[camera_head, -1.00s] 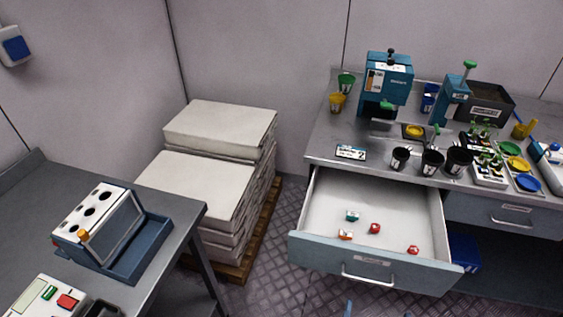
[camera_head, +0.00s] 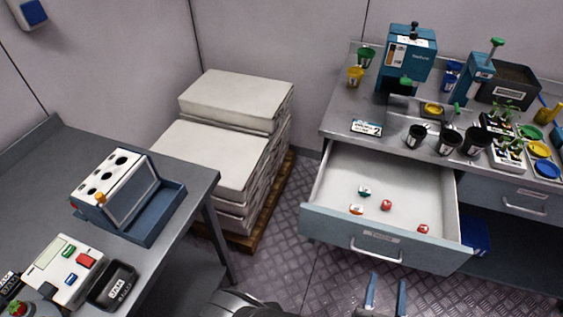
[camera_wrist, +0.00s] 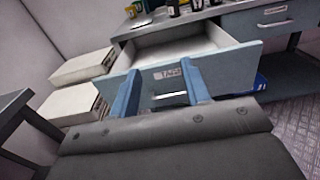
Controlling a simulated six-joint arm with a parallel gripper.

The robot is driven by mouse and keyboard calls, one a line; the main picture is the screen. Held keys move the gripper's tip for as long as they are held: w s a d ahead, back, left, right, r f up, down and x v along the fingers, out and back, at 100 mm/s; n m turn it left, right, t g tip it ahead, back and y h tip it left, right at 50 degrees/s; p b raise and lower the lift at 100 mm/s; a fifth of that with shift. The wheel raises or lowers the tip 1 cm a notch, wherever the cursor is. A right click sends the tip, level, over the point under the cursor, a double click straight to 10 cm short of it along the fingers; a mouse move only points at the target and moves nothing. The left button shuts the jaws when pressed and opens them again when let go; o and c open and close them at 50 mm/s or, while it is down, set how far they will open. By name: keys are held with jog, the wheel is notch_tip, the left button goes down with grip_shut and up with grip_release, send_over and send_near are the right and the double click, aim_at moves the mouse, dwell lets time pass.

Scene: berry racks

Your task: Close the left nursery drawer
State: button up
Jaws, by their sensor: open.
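The left nursery drawer (camera_head: 382,246) is pulled well out from under the steel bench in the head view. Its grey-blue front has a metal handle (camera_head: 376,250). Several small red, orange and teal items lie on its white floor. My gripper (camera_head: 386,292) shows at the bottom edge, its two blue fingers apart and empty, in front of the drawer front and a little below the handle in the picture. In the wrist view, my gripper (camera_wrist: 163,80) has its fingers spread on either side of the drawer's label and handle (camera_wrist: 169,96). I cannot tell whether they touch it.
The steel bench (camera_head: 350,110) bears cups, plant trays and blue devices. A second drawer (camera_head: 512,198) to the right is shut. Stacked white sacks (camera_head: 215,155) on a pallet stand left of the drawer. A grey table (camera_head: 60,160) with instruments is at the left.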

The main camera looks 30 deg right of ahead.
jog(key=shift+w+f, duration=0.15)
jog(key=shift+f, duration=0.05)
jog(key=c, duration=0.4)
jog(key=w+f+t+y, duration=0.1)
jog(key=w+f+m+y, duration=0.1)
jog(key=shift+d+f+m+t, duration=0.2)
jog(key=shift+f+m+t, duration=0.1)
jog(key=shift+f+t, duration=0.1)
grip_shut()
jog(key=m+t+y, duration=0.3)
jog(key=m+y, duration=0.4)
jog(key=y, duration=0.4)
send_near(308, 225)
jog(key=w+a, duration=0.1)
jog(key=w, duration=0.4)
jog(key=shift+w+d+f, duration=0.15)
jog(key=shift+w+d, duration=0.25)
jog(key=shift+d, duration=0.05)
